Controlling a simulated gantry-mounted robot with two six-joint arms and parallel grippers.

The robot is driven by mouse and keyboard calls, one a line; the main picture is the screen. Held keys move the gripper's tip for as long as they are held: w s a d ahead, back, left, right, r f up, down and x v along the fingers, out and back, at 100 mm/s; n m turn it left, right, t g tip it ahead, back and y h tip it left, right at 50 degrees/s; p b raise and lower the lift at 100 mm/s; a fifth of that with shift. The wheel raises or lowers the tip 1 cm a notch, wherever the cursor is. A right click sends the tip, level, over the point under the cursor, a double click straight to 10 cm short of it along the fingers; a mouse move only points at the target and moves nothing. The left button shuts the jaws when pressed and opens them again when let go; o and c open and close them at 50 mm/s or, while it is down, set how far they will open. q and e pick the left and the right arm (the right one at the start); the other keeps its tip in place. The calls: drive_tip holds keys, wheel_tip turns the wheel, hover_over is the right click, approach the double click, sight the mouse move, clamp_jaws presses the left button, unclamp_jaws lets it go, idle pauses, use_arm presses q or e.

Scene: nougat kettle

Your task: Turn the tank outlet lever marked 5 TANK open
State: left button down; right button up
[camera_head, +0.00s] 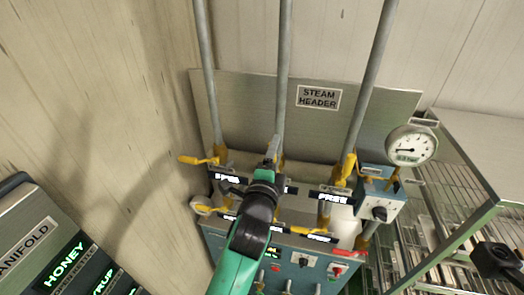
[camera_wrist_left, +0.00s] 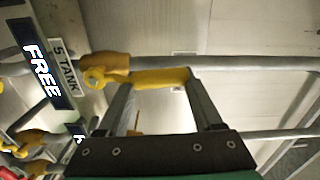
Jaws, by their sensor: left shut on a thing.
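The yellow lever (camera_wrist_left: 155,79) beside the small plate marked 5 TANK (camera_wrist_left: 65,67) shows in the left wrist view. It lies roughly along its grey pipe (camera_wrist_left: 250,64). My left gripper (camera_wrist_left: 160,88) is shut on it, with the lever between its two fingertips. In the head view my left gripper (camera_head: 272,150) reaches the middle pipe (camera_head: 284,70) and hides most of the valve there. A dark part (camera_head: 495,260) at the lower right edge looks like my right gripper; its jaws cannot be made out.
A sign reading FREE (camera_wrist_left: 42,72) stands beside the plate. Other yellow levers sit on the left pipe (camera_head: 205,160) and right pipe (camera_head: 346,168). A gauge (camera_head: 408,146), a blue switch box (camera_head: 380,205) and a wire shelf (camera_head: 460,200) stand at right. The HONEY panel (camera_head: 65,262) is lower left.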

use_arm(q)
drive_tip(key=shift+d+m, duration=0.3)
drive_tip(key=shift+m, duration=0.1)
drive_tip(key=shift+c, duration=0.2)
unclamp_jaws()
drive_tip(key=shift+s, duration=0.15)
drive_tip(key=s+a, duration=0.1)
drive_tip(key=s, duration=1)
drive_tip(key=shift+s+a, duration=0.15)
drive_tip(key=shift+a, duration=0.2)
